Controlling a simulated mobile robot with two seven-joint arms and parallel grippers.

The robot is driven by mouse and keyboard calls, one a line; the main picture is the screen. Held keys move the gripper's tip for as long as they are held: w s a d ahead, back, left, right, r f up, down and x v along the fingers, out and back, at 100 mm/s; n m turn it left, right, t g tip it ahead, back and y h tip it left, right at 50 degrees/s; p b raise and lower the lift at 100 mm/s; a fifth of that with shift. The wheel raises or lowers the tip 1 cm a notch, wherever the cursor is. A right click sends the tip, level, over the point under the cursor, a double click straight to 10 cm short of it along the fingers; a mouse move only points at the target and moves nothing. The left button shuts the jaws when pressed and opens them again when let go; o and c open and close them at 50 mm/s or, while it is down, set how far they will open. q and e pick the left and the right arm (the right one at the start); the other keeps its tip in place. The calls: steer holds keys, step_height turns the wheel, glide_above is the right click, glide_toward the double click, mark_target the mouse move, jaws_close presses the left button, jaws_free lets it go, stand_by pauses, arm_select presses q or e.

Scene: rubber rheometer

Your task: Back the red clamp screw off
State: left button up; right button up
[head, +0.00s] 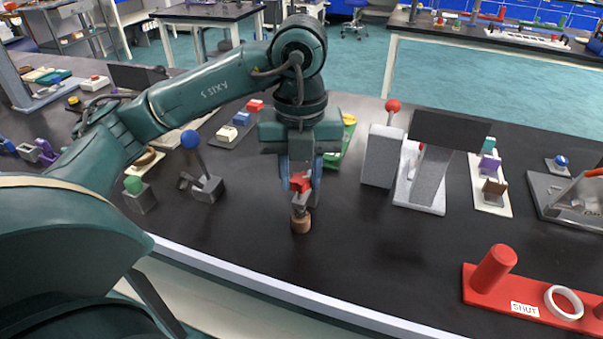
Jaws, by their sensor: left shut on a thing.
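The red clamp screw (300,182) shows as a small red piece in the middle of the head view. My left gripper (301,187) points straight down over it and is shut on it, with a bluish finger on each side. Just below the red piece is a small grey metal part (300,201), and under that a short brown cylinder (301,224) stands on the black bench. The fingers hide part of the screw and of the grey part. My right gripper is not in view.
A blue-knobbed lever (190,140) and a green-knobbed block (134,186) stand to the left. A grey box (381,156) and a dark-screened stand (448,130) are to the right. A red plate marked SHUT (525,309) lies front right. The bench front is clear.

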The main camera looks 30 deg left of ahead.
arm_select(q)
steer(key=shift+n, duration=0.3)
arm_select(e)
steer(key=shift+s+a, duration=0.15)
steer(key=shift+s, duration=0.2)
